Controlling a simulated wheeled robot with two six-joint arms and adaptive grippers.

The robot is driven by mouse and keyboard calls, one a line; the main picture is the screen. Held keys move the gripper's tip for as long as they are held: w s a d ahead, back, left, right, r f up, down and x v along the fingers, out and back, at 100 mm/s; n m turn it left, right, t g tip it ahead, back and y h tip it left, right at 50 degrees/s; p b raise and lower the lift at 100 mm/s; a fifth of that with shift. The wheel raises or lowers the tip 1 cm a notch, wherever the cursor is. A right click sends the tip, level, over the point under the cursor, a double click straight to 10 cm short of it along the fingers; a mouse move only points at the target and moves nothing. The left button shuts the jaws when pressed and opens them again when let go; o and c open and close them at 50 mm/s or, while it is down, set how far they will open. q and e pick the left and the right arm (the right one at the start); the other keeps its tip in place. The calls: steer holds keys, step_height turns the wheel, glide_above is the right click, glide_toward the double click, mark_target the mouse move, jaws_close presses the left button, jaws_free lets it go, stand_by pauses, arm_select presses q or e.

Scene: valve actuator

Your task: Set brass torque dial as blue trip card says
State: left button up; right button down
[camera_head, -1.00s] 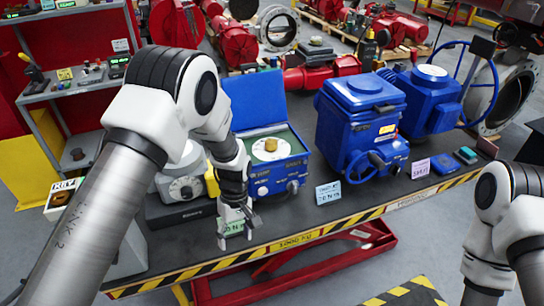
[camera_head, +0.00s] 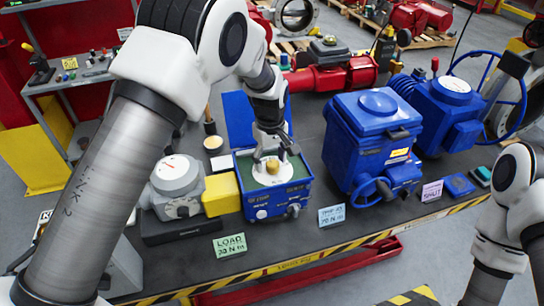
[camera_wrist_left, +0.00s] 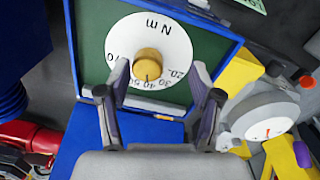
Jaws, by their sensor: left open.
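The brass torque dial (camera_wrist_left: 148,63) is a round knob on a white scale plate marked N m, in the left wrist view. A small dark mark on its rim points toward the 40–50 side of the scale. The plate sits in the open blue case (camera_head: 262,207) on the bench. My left gripper (camera_head: 273,166) is over the dial; in the wrist view its open fingers (camera_wrist_left: 163,78) stand either side of the knob, with gaps. The blue trip card (camera_head: 332,215) stands right of the case; its number looks like 70 N m but is small. My right gripper is out of view.
A green LOAD card (camera_head: 230,245) stands at the bench front. A yellow block (camera_head: 221,194) and a grey gauge unit (camera_head: 177,180) are left of the case. The blue valve actuator (camera_head: 370,140) is close on the right. A pink card (camera_head: 432,191) stands beyond it.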

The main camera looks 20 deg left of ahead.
mark_target(272, 163)
arm_select(q)
steer(key=shift+s+f, duration=0.4)
steer(key=shift+f, duration=0.05)
steer(key=w+f, duration=0.3)
steer(key=shift+w+d, duration=0.15)
steer(key=shift+w, duration=0.1)
steer(key=shift+w+f, duration=0.1)
steer(key=shift+w, duration=0.15)
steer(key=shift+c, duration=1.3)
steer(key=shift+s+a, duration=0.2)
steer(key=c, duration=0.6)
steer(key=shift+s+r, duration=0.4)
steer(key=shift+s, duration=0.1)
steer(key=c, duration=0.3)
steer(key=shift+w+f, duration=0.1)
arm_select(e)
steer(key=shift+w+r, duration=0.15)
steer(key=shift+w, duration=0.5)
